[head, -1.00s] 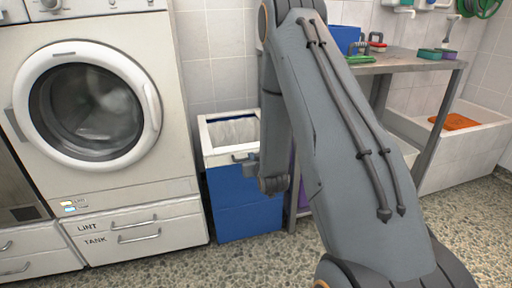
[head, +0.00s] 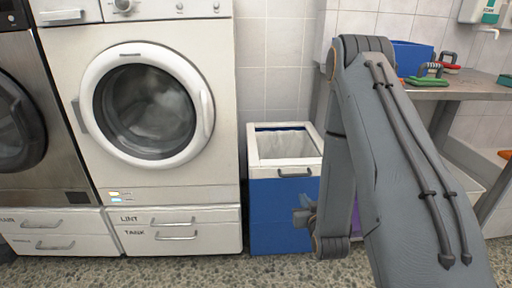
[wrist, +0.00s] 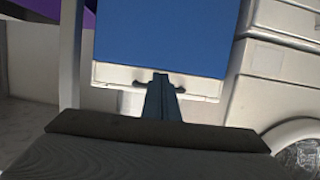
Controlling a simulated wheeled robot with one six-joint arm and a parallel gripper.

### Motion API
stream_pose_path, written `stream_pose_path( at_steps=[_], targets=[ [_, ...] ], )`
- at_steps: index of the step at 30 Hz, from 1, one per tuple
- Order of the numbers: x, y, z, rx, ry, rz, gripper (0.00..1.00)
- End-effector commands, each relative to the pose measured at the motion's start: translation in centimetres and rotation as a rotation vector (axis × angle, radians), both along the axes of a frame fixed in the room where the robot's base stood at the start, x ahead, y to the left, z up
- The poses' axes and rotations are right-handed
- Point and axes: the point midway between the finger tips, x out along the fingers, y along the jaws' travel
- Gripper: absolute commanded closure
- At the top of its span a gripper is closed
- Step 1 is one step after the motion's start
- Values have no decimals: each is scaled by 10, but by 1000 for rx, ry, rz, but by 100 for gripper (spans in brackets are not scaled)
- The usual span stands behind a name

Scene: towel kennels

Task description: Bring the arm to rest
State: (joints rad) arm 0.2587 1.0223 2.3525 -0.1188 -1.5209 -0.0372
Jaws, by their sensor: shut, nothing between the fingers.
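My arm is folded in front of me on the right of the head view, with its elbow raised and its forearm hanging down. My gripper (head: 305,213) shows small at the lower end of the forearm, in front of the blue bin's right side. In the wrist view my gripper (wrist: 162,82) has its fingers together with nothing between them. They point toward the bin, which appears upside down there. I cannot tell the exact gap to the bin.
The blue bin (head: 281,215) has a white rim and liner. A white washer (head: 185,190) with LINT and TANK drawers stands to its left, beside a dark-fronted machine (head: 25,125). A metal table (head: 465,93) with brushes stands right. Speckled floor is clear in front.

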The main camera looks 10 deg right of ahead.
Motion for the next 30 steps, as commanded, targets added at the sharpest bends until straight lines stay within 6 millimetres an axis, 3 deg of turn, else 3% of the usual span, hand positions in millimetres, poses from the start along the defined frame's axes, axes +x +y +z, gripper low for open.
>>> stream_pose_path(
  at_steps=[5, 10, 17, 23, 30],
  targets=[
    [10, 14, 10, 0, 53, 27, 100],
    [20, 49, 31, 3, 195, 81, 100],
    [5, 102, 65, 5, 416, 153, 100],
    [-34, 146, 99, 1, 609, 214, 100],
    [-109, 191, 144, -11, 840, 284, 100]
  ],
)
